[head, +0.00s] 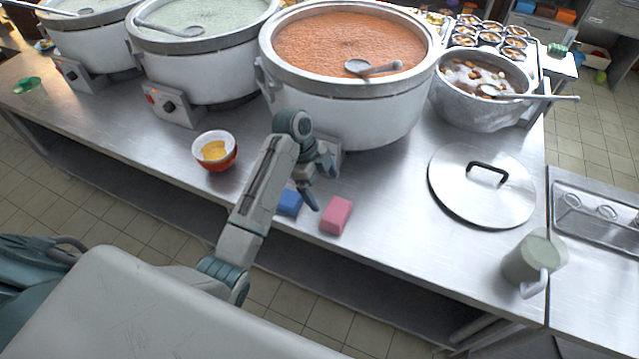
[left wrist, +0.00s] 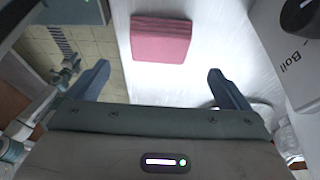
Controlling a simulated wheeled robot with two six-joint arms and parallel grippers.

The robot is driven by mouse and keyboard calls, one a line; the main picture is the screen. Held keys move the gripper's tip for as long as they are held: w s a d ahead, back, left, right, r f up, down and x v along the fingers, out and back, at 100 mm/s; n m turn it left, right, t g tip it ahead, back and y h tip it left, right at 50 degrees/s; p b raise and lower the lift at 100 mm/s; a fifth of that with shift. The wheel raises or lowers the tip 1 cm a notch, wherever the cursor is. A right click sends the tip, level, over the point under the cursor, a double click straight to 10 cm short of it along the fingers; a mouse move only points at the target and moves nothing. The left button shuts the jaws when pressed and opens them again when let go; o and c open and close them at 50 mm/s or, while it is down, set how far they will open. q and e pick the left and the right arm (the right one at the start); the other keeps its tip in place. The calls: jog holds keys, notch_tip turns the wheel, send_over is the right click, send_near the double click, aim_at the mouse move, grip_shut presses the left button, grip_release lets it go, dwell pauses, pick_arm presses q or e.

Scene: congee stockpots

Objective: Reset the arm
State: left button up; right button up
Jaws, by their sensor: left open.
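My left arm reaches in over the front edge of the steel counter (head: 390,220). My left gripper (head: 318,190) hangs above the counter, in front of the large pot of orange-red congee. Its two fingers are spread apart with nothing between them, as the left wrist view (left wrist: 158,85) also shows. A pink sponge (head: 336,215) lies just right of the gripper; it also shows beyond the fingertips in the left wrist view (left wrist: 161,39). A blue sponge (head: 289,202) lies just left of the gripper, partly hidden by my arm. My right gripper does not show.
The orange-red congee pot (head: 345,105) stands close behind the gripper. A red bowl with yellow food (head: 217,152) is left of the arm. A steel lid (head: 482,186) and a grey-green mug (head: 534,262) are at the right. Bare counter lies between sponge and lid.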

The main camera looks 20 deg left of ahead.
pick_arm(q)
jog(key=shift+v, duration=1.15)
